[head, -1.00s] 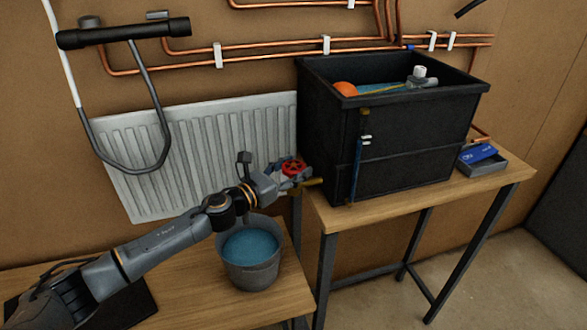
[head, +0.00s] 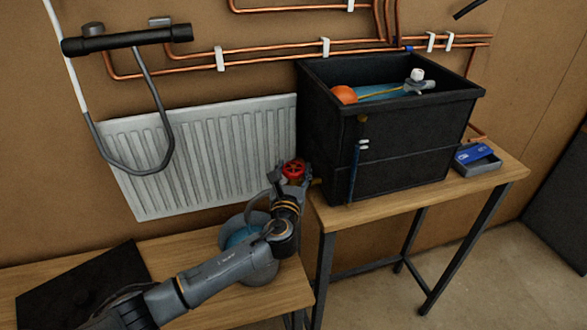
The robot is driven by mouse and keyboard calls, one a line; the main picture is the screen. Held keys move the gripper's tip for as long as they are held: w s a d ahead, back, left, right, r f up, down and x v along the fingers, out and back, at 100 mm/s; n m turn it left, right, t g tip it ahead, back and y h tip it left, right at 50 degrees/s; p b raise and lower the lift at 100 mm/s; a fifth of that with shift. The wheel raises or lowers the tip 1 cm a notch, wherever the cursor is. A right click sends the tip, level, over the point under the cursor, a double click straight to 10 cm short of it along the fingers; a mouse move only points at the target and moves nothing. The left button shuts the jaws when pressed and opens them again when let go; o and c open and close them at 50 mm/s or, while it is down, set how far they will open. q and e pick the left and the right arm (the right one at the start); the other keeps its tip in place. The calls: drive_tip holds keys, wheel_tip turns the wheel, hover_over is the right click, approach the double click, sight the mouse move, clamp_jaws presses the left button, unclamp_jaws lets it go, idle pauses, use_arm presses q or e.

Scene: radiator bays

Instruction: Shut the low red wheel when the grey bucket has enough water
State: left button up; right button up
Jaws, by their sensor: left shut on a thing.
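The low red wheel (head: 293,170) sits on the tap at the lower left side of the black tank (head: 400,140). My left gripper (head: 291,178) is shut on the red wheel, its wrist below it. The grey bucket (head: 262,272) stands on the low wooden bench beneath the tap. My left arm crosses in front of the bucket and hides much of it. Some blue water (head: 238,236) shows inside; its exact level is hard to tell now. My right gripper is not in view.
The tank holds water and an orange float (head: 343,94) and stands on a wooden table (head: 400,205). A small grey tray (head: 480,166) with a blue item lies right of it. A white radiator (head: 205,155) and copper pipes are behind. A black mat (head: 80,285) lies on the bench.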

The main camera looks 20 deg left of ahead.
use_arm(q)
drive_tip(key=shift+n+g+y, duration=0.6)
drive_tip(key=shift+n+y, duration=0.7)
drive_tip(key=shift+y, duration=0.6)
drive_tip(key=shift+r+y, duration=0.1)
drive_tip(key=shift+y, duration=0.2)
drive_tip(key=o, duration=1.2)
drive_tip(key=shift+w, duration=0.1)
drive_tip(key=v, duration=1.2)
